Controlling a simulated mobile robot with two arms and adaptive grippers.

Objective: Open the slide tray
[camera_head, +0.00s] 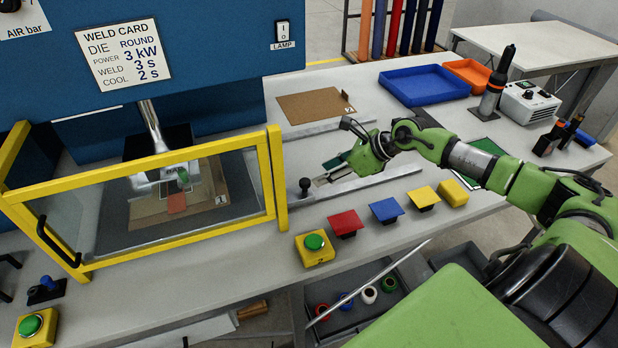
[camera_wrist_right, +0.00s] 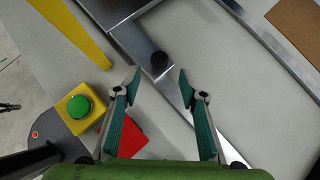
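The black round knob (camera_head: 305,187) stands on a pale metal strip on the bench, just right of the yellow guard frame. The knob also shows in the right wrist view (camera_wrist_right: 159,61), ahead of and between my fingertips. My right gripper (camera_head: 322,180) is open and empty, close to the knob, with its fingers (camera_wrist_right: 158,84) spread on either side of the line to it. A gap shows between the knob and both fingers. Metal rails (camera_head: 372,184) run right from the knob. Which metal parts belong to the slide tray I cannot tell. My left gripper is out of view.
A clear guard with a yellow frame (camera_head: 272,165) closes the welder front, with a brown board behind it. A green button (camera_head: 314,242) on a yellow box and red (camera_head: 345,222) and blue (camera_head: 386,209) pads stand along the near edge. A blue bin (camera_head: 425,84) stands behind.

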